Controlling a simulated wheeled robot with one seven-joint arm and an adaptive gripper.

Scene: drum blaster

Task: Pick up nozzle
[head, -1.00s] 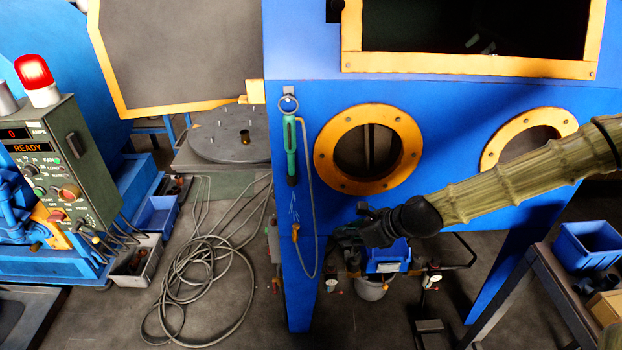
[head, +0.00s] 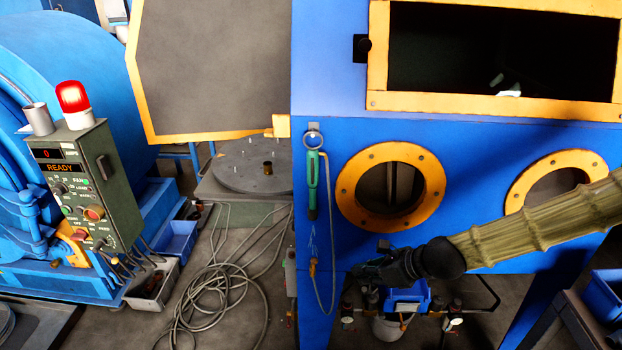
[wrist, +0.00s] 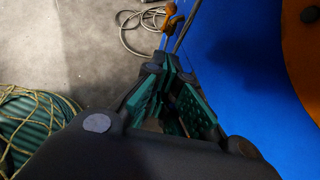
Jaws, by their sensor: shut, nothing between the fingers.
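What I take for the nozzle is a slim green-handled tool (head: 312,185) hanging upright from a ring and hook on the blue cabinet's front, left of the left round port. A thin grey hose (head: 328,215) loops from its top down to a brass fitting (head: 313,268). My gripper (head: 358,272) is below and right of the tool, in front of the cabinet, apart from it. In the wrist view my gripper (wrist: 172,62) has its green-padded fingers together at the tips, with nothing held. An orange-brown fitting (wrist: 169,14) shows beyond the tips. The green tool is not clearly visible there.
The blue cabinet (head: 335,135) has two orange-rimmed ports and stands close to my arm. A coiled hose (head: 215,300) lies on the floor at left. A control box (head: 85,185) with a red lamp stands far left.

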